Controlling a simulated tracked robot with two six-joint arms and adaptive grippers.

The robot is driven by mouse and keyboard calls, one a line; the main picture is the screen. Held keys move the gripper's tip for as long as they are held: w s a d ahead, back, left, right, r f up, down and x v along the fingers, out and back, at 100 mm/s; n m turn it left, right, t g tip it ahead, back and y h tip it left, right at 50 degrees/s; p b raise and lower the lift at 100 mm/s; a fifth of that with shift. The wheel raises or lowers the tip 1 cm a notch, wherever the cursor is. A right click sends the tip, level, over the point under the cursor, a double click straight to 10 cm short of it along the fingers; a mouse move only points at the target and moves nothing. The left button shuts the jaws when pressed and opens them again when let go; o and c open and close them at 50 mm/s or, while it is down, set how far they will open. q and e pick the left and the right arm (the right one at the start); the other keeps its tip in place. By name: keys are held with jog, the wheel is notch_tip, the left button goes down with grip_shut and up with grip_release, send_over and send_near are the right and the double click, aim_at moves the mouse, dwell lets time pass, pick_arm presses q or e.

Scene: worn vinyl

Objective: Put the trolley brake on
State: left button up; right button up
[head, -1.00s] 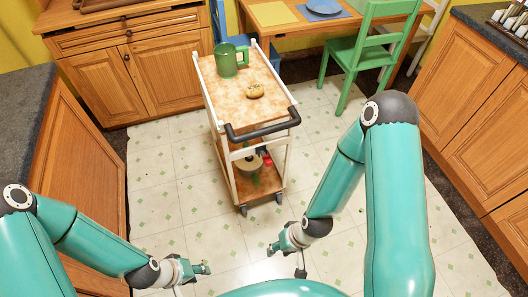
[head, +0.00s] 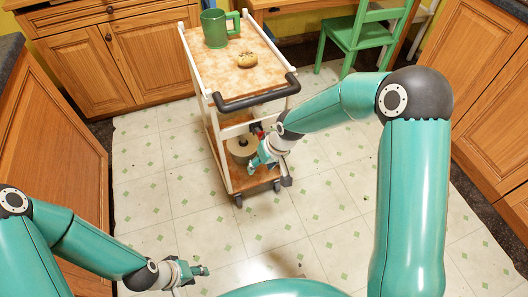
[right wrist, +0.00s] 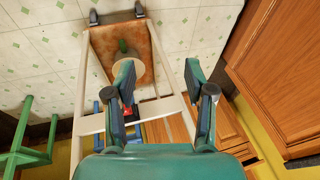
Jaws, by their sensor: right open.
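The trolley (head: 240,70) stands upright in the middle of the head view, with white posts, two wood-look shelves and a dark push handle (head: 255,92) at its near end. Two dark casters show below, the near left one (head: 238,201) and the near right one (head: 277,186); I cannot make out a brake lever on either. My right gripper (head: 262,158) is at the lower near end, in front of the lower shelf. In the right wrist view it (right wrist: 163,82) is open, with a white post between its fingers in the picture; contact is unclear. My left gripper (head: 200,271) is low over the floor, away from the trolley.
A lidded pot (head: 241,147) and a small red thing (right wrist: 127,111) are lower down. A green chair (head: 365,35) stands behind right. Wooden cabinets line both sides; the near floor is clear.

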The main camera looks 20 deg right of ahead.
jog(key=w+d+r+t+h+b, duration=0.1)
jog(key=w+d+r+b, duration=0.15)
jog(key=w+b, duration=0.3)
jog(key=t+h+b, duration=0.1)
jog(key=h+b, duration=0.1)
jog(key=b, duration=0.2)
send_near(261, 135)
pick_arm(q)
notch_tip(261, 135, down, 16)
jog(key=b, duration=0.3)
pick_arm(e)
jog(key=x, duration=0.6)
jog(key=d+x, duration=0.1)
jog(key=x, duration=0.2)
jog(key=shift+s+f, duration=0.15)
jog(key=shift+f, duration=0.35)
jog(key=shift+a, duration=0.1)
grip_shut()
